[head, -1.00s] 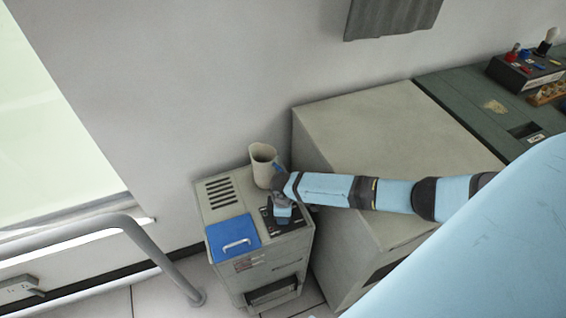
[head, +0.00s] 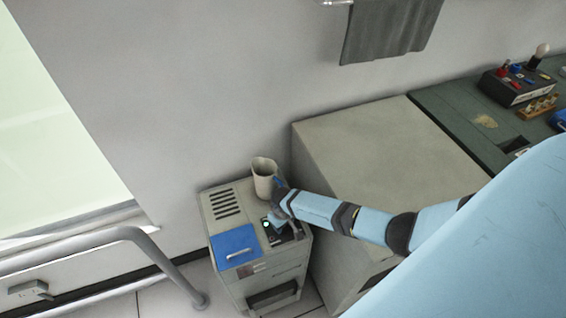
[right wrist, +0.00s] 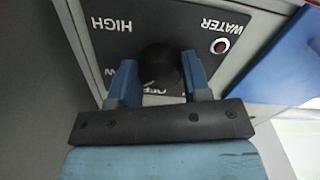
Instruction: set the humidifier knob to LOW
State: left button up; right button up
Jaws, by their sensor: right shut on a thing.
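The humidifier (head: 243,262) is a beige box standing on the floor by the wall, with a blue lid and a dark control panel (head: 283,240) on top. In the right wrist view its black round knob (right wrist: 160,66) sits between the two blue fingers of my right gripper (right wrist: 161,80), which are shut on it. The panel lettering is upside down there: HIGH and WATER read clearly, the other labels are partly covered by the fingers. I cannot tell which mark the knob points at. In the head view my right gripper (head: 277,222) hides the knob. My left gripper is not in view.
A beige cup-like container (head: 264,178) stands at the humidifier's back edge, close to my right wrist. A large beige cabinet (head: 375,170) is just right, under my arm. A metal rail (head: 90,240) stands left. A green light (head: 266,224) shows on the panel.

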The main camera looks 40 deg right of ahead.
jog(key=shift+m+p, duration=0.55)
jog(key=shift+m, duration=0.55)
jog(key=o, duration=0.9)
jog(key=shift+o, duration=0.2)
notch_tip(320, 180, up, 14)
jog(key=shift+p, duration=0.45)
jog(key=shift+s+f, duration=0.1)
jog(key=shift+f, duration=0.1)
